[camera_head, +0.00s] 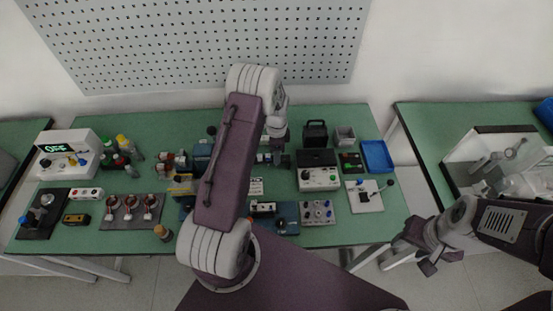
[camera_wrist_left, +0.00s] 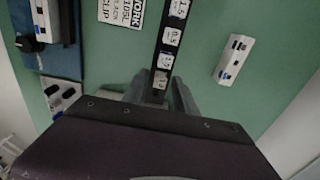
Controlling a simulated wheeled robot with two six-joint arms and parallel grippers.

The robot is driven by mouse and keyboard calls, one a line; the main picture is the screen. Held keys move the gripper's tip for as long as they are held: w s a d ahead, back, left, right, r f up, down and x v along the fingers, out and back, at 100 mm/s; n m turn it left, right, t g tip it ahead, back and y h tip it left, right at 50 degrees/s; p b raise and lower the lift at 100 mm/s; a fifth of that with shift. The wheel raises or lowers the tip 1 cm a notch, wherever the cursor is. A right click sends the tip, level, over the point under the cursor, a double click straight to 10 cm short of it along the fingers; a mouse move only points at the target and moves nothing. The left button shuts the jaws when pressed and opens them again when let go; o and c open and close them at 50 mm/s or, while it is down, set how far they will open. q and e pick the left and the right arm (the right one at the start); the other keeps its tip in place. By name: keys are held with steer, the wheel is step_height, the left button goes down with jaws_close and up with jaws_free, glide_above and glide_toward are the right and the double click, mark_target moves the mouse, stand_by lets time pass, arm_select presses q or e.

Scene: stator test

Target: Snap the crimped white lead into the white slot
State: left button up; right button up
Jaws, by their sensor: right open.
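My left gripper (camera_wrist_left: 161,78) shows in the left wrist view with its two fingers apart, over a black strip (camera_wrist_left: 172,35) with white number labels. I see nothing held between the fingers. In the head view the left gripper (camera_head: 278,158) points down over the middle of the table, partly behind its own arm. I cannot make out the crimped white lead. My right gripper (camera_head: 432,257) is open and empty, off the table's right front.
The green table (camera_head: 330,235) is crowded. A tester box (camera_head: 319,179), a blue tray (camera_head: 377,156) and a white plate with a lever (camera_head: 365,196) stand on the right. Bottles and a white display box (camera_head: 70,152) stand on the left. A printed card (camera_wrist_left: 121,11) lies beside the strip.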

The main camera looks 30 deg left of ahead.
arm_select(q)
jaws_close()
steer(key=shift+r+p, duration=2.25)
steer(key=shift+r, duration=0.7)
steer(key=shift+s+f, duration=0.1)
steer(key=shift+f, duration=0.05)
